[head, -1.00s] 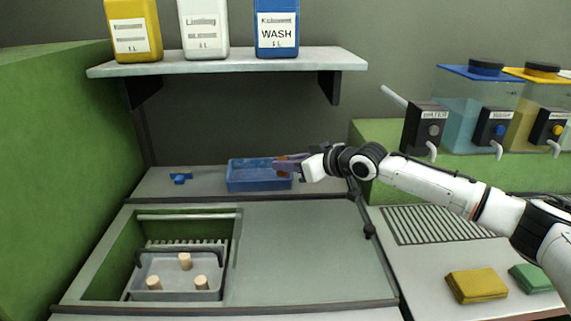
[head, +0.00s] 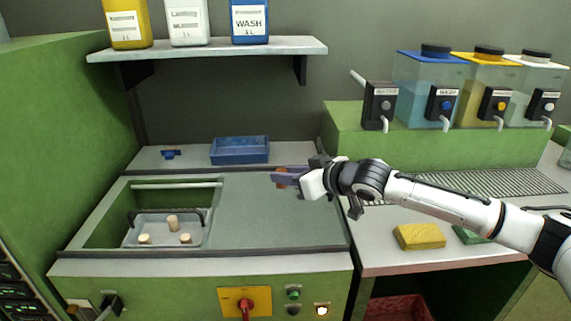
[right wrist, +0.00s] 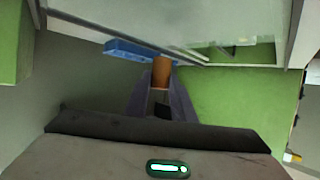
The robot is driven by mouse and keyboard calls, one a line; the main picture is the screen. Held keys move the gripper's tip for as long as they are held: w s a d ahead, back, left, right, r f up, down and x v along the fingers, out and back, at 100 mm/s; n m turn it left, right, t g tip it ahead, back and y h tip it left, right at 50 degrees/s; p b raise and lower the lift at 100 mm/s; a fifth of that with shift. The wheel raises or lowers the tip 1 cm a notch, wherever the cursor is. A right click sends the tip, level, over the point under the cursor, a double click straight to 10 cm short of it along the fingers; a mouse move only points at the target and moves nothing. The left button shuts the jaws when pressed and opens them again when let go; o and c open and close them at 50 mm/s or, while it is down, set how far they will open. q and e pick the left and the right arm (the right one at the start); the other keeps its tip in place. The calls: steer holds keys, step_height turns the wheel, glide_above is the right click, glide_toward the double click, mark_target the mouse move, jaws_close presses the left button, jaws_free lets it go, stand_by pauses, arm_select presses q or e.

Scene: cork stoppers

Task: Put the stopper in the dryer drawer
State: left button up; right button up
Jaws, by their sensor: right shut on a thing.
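My right gripper (head: 283,176) is shut on a brown-orange stopper (head: 281,182). It holds the stopper above the right part of the grey worktop, to the right of and nearer than the blue tray (head: 240,161). In the right wrist view the stopper (right wrist: 161,70) stands between the two purple-grey fingertips (right wrist: 160,88). My left gripper is not in view. I cannot tell which part is the dryer drawer; no drawer shows clearly open.
A sunken basin on the left holds a grey basket (head: 191,232) with three pale stoppers (head: 172,223). A red handle (head: 245,308) is on the front panel. A shelf with bottles (head: 250,20) hangs above. Dispensers (head: 438,88) and a yellow sponge (head: 419,236) are on the right.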

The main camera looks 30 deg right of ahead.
steer(key=s+a+f+m+h, duration=0.1)
steer(key=s+a+f, duration=0.2)
steer(key=s, duration=0.6)
steer(key=s+a+f+m+h, duration=0.1)
steer(key=s+a+f, duration=0.2)
steer(key=s, duration=0.6)
steer(key=s+a+f+m+h, duration=0.1)
steer(key=s+a+f, duration=0.2)
steer(key=s+a, duration=0.4)
steer(key=shift+s+f, duration=0.35)
steer(key=shift+s, duration=1.2)
